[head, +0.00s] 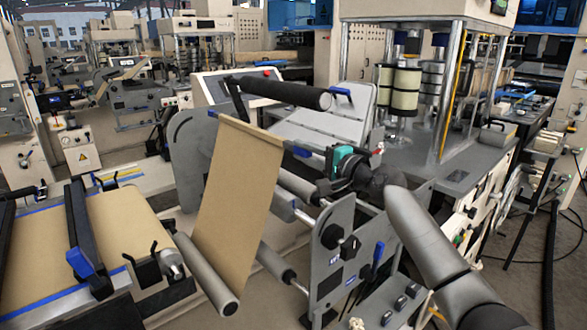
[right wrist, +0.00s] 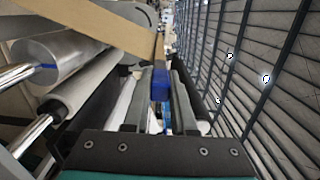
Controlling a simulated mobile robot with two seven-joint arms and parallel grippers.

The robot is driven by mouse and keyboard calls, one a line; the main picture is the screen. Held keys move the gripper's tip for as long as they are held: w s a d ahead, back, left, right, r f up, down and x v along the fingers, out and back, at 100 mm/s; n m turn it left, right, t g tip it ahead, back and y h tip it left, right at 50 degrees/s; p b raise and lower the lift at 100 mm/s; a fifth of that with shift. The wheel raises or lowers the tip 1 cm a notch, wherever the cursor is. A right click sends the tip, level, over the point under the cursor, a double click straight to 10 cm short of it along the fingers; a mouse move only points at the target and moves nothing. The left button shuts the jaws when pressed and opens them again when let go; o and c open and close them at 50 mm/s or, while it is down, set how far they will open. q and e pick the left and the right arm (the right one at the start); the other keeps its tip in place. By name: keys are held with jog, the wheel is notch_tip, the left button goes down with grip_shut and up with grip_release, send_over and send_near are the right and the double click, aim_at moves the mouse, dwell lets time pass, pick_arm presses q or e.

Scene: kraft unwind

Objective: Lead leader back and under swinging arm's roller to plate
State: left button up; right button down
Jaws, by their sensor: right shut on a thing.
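The tan kraft leader (head: 237,200) rises as a slanted sheet from a grey roller (head: 207,275) to a thin bar along its top edge. A blue tab sits at the bar's right end. My right gripper (head: 312,158) is shut on this blue tab, which shows between the fingers in the right wrist view (right wrist: 160,83). The kraft web also crosses the upper left there (right wrist: 90,22). A black roller (head: 285,91) on an arm lies above and behind the leader's top edge. A pale tilted plate (head: 318,128) is behind it. My left gripper is out of view.
Kraft web (head: 85,235) lies flat at left, under a dark crossbar with a blue handle (head: 80,263). Grey side plates (head: 335,240) and metal rollers (head: 298,187) surround the leader. The printing station (head: 400,90) stands behind. Open floor shows at far right.

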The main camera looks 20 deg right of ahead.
pick_arm(q)
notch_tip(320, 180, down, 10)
jog(key=b, duration=0.9)
pick_arm(e)
jog(key=w+d, duration=0.5)
jog(key=d, duration=0.7)
jog(key=shift+d, duration=0.3)
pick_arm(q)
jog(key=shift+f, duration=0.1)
